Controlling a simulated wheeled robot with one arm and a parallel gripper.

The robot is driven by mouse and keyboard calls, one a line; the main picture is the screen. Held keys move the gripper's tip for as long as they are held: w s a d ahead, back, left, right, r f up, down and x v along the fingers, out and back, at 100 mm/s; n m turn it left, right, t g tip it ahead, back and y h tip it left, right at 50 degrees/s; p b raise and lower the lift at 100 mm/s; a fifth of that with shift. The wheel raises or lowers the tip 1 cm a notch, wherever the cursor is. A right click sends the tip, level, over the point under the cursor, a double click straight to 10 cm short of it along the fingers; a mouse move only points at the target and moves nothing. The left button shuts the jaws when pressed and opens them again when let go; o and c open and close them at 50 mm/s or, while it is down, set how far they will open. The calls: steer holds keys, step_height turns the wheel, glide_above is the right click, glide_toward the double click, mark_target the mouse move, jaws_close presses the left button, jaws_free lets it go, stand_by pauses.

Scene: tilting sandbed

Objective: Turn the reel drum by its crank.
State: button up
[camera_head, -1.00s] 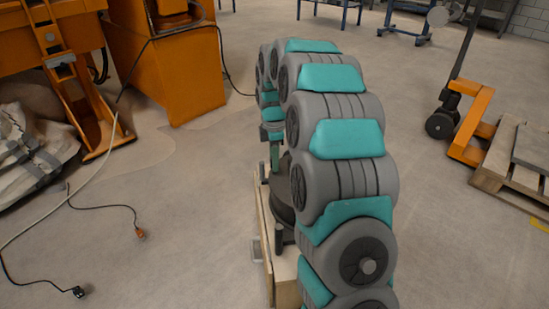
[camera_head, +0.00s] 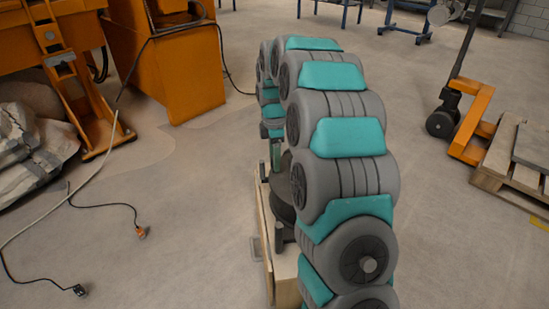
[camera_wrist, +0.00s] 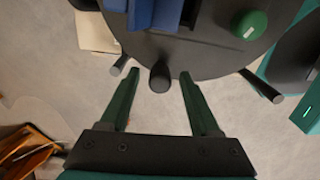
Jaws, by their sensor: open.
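The reel (camera_head: 283,192) is a dark round drum on a wooden base (camera_head: 265,262), largely hidden behind my arm in the head view. In the wrist view its dark disc (camera_wrist: 205,55) fills the upper middle. A dark stubby peg (camera_wrist: 160,78) points toward the camera at the disc's near edge. A green round knob (camera_wrist: 250,24) shows at the upper right; which part is the crank grip I cannot tell. My gripper (camera_wrist: 160,74) is open, a green finger on each side of the peg with gaps visible. In the head view it (camera_head: 275,155) is beside the reel, partly hidden.
More dark pegs stick out at the disc's left (camera_wrist: 121,64) and right (camera_wrist: 263,88). Blue parts (camera_wrist: 167,14) lie above the disc. Loose cables (camera_head: 100,206) lie on the floor at left. An orange pallet truck (camera_head: 470,125) stands at right. Floor between is clear.

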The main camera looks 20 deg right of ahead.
step_height(320, 180, up, 7)
steer(key=shift+r, duration=0.2)
stand_by(0.3)
